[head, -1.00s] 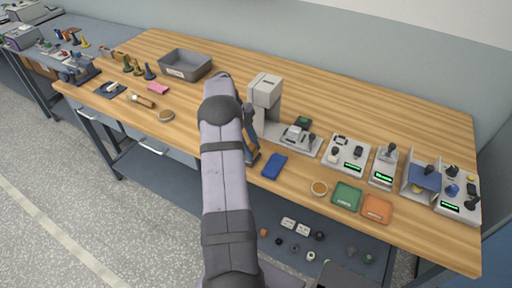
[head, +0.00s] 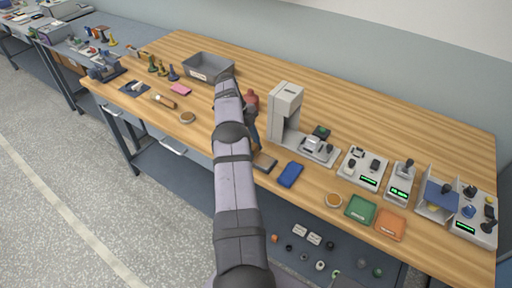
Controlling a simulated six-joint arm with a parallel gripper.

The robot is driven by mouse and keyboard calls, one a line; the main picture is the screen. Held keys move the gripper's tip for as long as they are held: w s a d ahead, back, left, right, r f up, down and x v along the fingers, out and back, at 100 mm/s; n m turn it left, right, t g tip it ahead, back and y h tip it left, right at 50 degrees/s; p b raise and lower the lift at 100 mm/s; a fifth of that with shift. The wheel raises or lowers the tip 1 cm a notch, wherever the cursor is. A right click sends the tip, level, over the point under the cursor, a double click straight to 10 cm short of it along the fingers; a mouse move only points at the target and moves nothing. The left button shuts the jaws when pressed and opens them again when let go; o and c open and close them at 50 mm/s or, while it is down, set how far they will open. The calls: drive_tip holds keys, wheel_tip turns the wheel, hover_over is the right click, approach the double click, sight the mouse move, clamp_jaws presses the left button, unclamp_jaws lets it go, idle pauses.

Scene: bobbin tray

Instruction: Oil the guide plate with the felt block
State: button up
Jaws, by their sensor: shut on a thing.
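My arm reaches up the middle of the head view, and its end is hidden behind its own links, so I cannot see my gripper or its jaws. A red and dark blue upright shape (head: 251,108) shows just right of the arm; I cannot tell what it is. I cannot pick out the felt block.
A grey tray (head: 208,66) stands at the back. A white upright machine (head: 287,108) stands right of the arm. A blue pad (head: 290,174), green tray (head: 360,208) and orange tray (head: 390,224) line the front. The bench's back right is clear.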

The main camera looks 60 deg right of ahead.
sight(271, 165)
drive_tip(key=shift+s, duration=4.65)
drive_tip(key=shift+w+a+f, duration=0.15)
drive_tip(key=shift+w+a, duration=0.2)
drive_tip(key=shift+w, duration=4.35)
drive_tip(key=shift+s+b, duration=1.3)
drive_tip(key=shift+s, duration=3.3)
wheel_tip(271, 165, up, 8)
drive_tip(key=p, duration=0.4)
drive_tip(key=shift+p, duration=0.3)
drive_tip(key=shift+w, duration=0.15)
